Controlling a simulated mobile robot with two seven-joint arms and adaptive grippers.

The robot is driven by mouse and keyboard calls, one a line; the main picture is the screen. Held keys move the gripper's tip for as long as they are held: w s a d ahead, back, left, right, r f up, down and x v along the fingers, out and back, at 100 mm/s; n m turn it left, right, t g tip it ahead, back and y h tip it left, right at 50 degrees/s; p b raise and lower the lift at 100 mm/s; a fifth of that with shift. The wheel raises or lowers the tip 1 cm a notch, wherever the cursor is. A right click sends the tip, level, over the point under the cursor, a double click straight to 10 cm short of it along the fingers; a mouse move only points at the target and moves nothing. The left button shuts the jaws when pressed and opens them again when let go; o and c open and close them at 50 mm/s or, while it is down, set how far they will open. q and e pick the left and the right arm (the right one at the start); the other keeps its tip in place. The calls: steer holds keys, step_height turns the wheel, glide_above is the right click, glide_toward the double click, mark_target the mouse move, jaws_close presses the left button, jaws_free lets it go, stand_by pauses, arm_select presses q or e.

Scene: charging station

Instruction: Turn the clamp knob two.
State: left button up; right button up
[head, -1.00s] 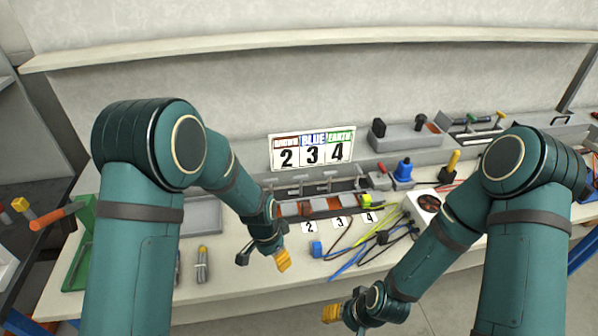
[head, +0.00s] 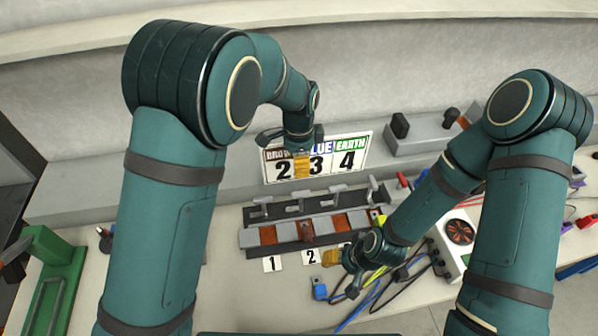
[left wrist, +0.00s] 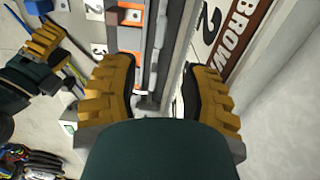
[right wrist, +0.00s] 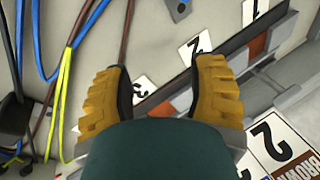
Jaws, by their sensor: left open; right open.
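The clamp block (head: 262,238) lies on the bench, a grey strip with orange-brown squares. Grey T-shaped knobs line its back edge; clamp knob two (head: 297,202) appears to be the second from the left, above card 2 (head: 311,257). My left gripper (head: 303,165) is open, pointing down behind the knobs, in front of the number sign. In the left wrist view, its spread fingers (left wrist: 165,78) straddle the block's rail, with nothing clearly between them. My right gripper (head: 334,257) is open at the block's front edge, to the right of card 2. Its fingers (right wrist: 158,80) are spread in the right wrist view.
The number sign (head: 348,161) stands behind the block, close to my left gripper. Brown, blue and yellow-green cables and a blue connector (head: 319,290) lie in front. A fan unit (head: 460,231) is at right; a green stand (head: 45,270) is at left.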

mark_target(299, 193)
arm_select(q)
step_height(299, 193, down, 14)
steer(key=shift+w+r, duration=0.1)
steer(key=shift+r, duration=0.1)
stand_by(0.4)
steer(key=shift+c, duration=0.3)
jaws_close()
